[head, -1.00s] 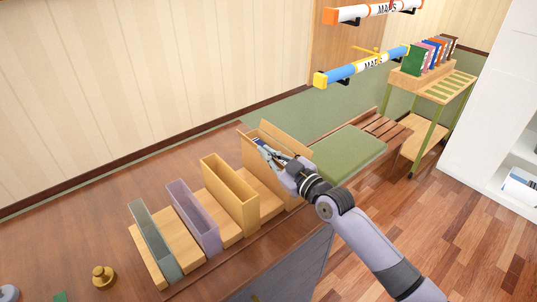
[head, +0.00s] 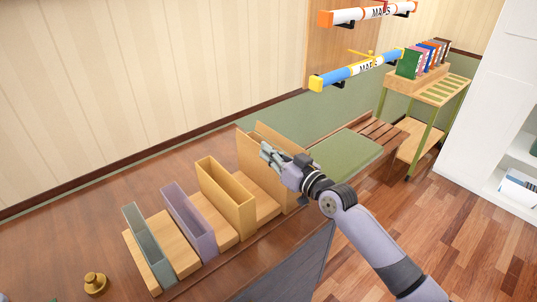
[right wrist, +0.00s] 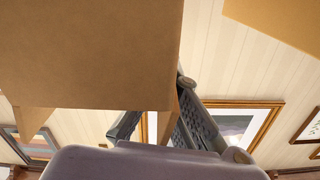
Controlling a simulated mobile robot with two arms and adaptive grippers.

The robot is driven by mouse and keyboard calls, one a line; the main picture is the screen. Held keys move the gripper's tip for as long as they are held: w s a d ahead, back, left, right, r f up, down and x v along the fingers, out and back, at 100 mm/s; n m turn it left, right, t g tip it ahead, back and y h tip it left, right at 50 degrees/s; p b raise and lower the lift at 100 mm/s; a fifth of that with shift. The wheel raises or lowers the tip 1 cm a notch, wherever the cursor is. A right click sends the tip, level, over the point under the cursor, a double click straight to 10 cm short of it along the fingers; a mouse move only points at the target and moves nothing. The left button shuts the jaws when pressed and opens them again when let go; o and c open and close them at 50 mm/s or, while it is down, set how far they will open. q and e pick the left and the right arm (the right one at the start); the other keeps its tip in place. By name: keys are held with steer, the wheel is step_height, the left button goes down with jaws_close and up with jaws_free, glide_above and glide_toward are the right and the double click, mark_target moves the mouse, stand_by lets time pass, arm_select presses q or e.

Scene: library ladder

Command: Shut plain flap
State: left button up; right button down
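The plain wooden flap (head: 248,158) stands tilted open at the far right end of a row of bin flaps on the wooden counter. A second plain panel (head: 285,143) stands behind it. My right gripper (head: 266,153) is at the flap's upper right edge, and its fingers look apart. In the right wrist view a plain brown panel (right wrist: 90,50) fills the upper left and hides part of one finger of the gripper (right wrist: 160,125). I cannot tell whether the fingers touch the flap. My left gripper is not in view.
A brass bell-like object (head: 95,284) is on the counter. A green-cushioned bench (head: 345,152) lies behind my arm.

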stand_by(0.3)
steer(key=c, duration=2.3)
jaws_free()
steer(key=o, duration=0.5)
steer(key=shift+c, duration=0.2)
steer(key=shift+d, duration=0.1)
steer(key=v, duration=1.2)
